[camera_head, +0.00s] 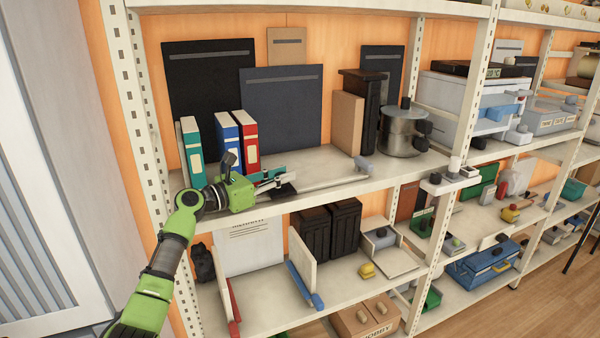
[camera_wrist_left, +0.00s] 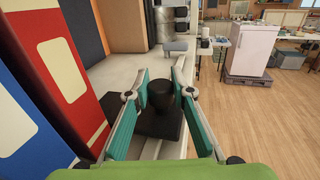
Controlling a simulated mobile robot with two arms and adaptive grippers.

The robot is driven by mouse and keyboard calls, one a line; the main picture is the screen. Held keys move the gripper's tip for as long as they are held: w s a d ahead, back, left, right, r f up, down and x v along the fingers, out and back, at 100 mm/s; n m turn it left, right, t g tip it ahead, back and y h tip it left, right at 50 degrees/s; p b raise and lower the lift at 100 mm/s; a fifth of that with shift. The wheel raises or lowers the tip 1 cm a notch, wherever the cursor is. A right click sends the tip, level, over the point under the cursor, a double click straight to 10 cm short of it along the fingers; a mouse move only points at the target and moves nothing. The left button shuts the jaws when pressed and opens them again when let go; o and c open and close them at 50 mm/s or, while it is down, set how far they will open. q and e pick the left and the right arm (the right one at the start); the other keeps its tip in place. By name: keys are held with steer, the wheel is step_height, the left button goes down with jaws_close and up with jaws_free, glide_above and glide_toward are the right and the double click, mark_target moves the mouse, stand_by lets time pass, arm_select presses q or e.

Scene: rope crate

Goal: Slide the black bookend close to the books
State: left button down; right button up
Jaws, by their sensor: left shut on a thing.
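The black bookend (camera_head: 284,191) lies on the upper shelf, to the right of the books and partly hidden by my gripper. In the left wrist view its flat base and round black knob (camera_wrist_left: 160,95) show between my fingers. My left gripper (camera_head: 270,178) is shut on the knob, with its teal finger pads on either side. The red book (camera_head: 246,140) and blue book (camera_head: 228,138) stand upright side by side, left of the bookend. The teal book (camera_head: 192,152) stands farther left with a gap. My right gripper is not in view.
A grey rail (camera_head: 320,186) with a grey block (camera_head: 365,164) runs along the shelf's front. A metal pot (camera_head: 402,135) and a tan board (camera_head: 347,122) stand to the right. Shelf surface (camera_head: 310,165) behind the rail is bare. A shelf post stands at the left.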

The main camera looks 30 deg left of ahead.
arm_select(q)
steer(key=shift+s+a+f, duration=0.15)
steer(key=shift+s+a, duration=0.15)
steer(key=shift+s, duration=0.05)
steer(key=shift+s+a, duration=0.15)
steer(key=shift+s, duration=0.15)
steer(key=c, duration=1.7)
jaws_free()
steer(key=shift+a, duration=0.1)
steer(key=shift+s+a, duration=0.1)
steer(key=shift+s, duration=0.05)
steer(key=v, duration=0.7)
steer(key=shift+s, duration=0.15)
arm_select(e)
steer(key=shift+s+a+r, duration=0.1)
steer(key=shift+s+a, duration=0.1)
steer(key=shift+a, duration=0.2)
arm_select(q)
steer(key=shift+a, duration=0.1)
